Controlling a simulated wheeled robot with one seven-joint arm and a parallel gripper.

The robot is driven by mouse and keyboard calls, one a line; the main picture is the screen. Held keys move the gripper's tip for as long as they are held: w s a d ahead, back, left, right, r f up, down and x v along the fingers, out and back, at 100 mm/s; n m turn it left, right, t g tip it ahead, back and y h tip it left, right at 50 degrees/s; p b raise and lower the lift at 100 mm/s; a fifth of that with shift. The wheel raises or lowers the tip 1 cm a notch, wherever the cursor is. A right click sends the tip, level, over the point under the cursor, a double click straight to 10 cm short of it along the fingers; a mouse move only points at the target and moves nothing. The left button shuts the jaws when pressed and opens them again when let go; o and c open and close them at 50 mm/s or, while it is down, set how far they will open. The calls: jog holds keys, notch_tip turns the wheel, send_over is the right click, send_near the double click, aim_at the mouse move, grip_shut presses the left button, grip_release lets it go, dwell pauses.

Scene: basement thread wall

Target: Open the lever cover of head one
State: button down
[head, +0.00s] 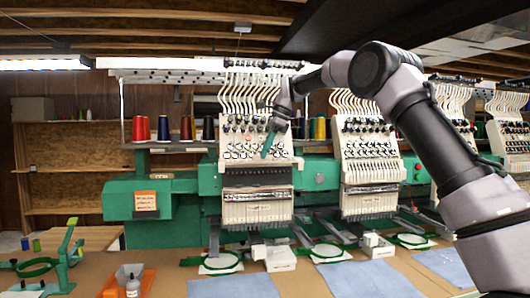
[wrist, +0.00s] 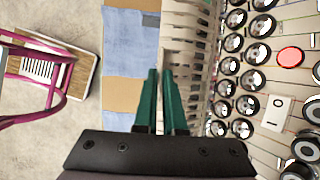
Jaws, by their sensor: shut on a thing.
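Head one (head: 256,150) is the leftmost embroidery head in the head view, a cream body with rows of round thread tensioners. A dark band (head: 255,177) crosses it below the tensioners; the lever cover seems to be at this band, but its outline is hard to make out. My gripper (head: 266,150) is in front of head one, with its green fingers pointing down. In the wrist view my gripper (wrist: 161,73) has its fingers close together at the pale edge of the head. It is shut on the lever cover, though the gripped part is mostly hidden.
A second head (head: 368,160) stands to the right of head one, with more beyond. Green hoops (head: 222,261) lie below the heads. Blue cloths (head: 236,287) lie on the table. A pink-framed chair (wrist: 38,70) stands on the floor.

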jog(key=c, duration=1)
grip_release()
jog(key=shift+w+f, duration=0.1)
jog(key=v, duration=1.1)
